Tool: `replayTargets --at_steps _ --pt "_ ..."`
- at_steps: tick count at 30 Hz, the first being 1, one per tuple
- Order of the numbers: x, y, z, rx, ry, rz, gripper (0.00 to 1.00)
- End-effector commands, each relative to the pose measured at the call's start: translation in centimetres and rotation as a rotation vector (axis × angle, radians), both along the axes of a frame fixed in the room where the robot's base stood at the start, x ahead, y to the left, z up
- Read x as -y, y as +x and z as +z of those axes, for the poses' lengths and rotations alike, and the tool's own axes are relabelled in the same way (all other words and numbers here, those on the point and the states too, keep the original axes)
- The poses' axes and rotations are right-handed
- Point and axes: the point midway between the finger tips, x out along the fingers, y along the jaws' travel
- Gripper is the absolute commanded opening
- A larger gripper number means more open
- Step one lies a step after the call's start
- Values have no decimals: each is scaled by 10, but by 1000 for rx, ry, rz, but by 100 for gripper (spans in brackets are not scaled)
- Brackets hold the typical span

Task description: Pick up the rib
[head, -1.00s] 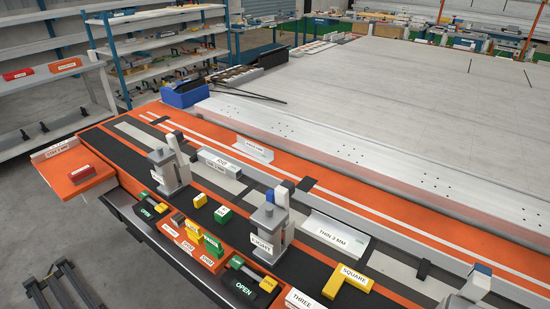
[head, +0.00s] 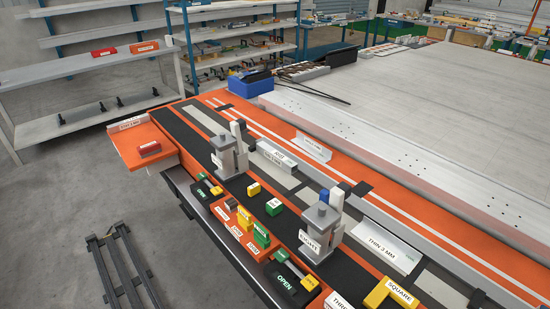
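No thing in the head view carries a label that I can read as "rib". Three pale metal angle-shaped pieces could be it, and I cannot tell which. One, labelled "THIN 3 MM" (head: 385,248), lies at the right on the dark strip of the orange-edged bench (head: 190,142). A second labelled metal piece (head: 277,154) lies just right of the far grey clamp (head: 229,155). A third, thinner metal piece (head: 313,147) lies behind it on the orange strip. My gripper is not in view.
A near grey clamp labelled "EIGHT" (head: 320,228) stands on the bench. Yellow and green blocks (head: 262,236) and a black "OPEN" block (head: 290,284) line the front edge. A yellow "SQUARE" piece (head: 390,293) lies at lower right. A dark frame (head: 118,268) is on the floor left.

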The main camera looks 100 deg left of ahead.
Motion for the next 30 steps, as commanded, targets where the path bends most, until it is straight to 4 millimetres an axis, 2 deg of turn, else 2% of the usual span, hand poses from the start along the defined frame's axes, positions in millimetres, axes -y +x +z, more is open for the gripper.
replayTargets --at_steps 12,26,30 --pt "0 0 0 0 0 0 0" --pt "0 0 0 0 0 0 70" --pt "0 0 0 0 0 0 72"
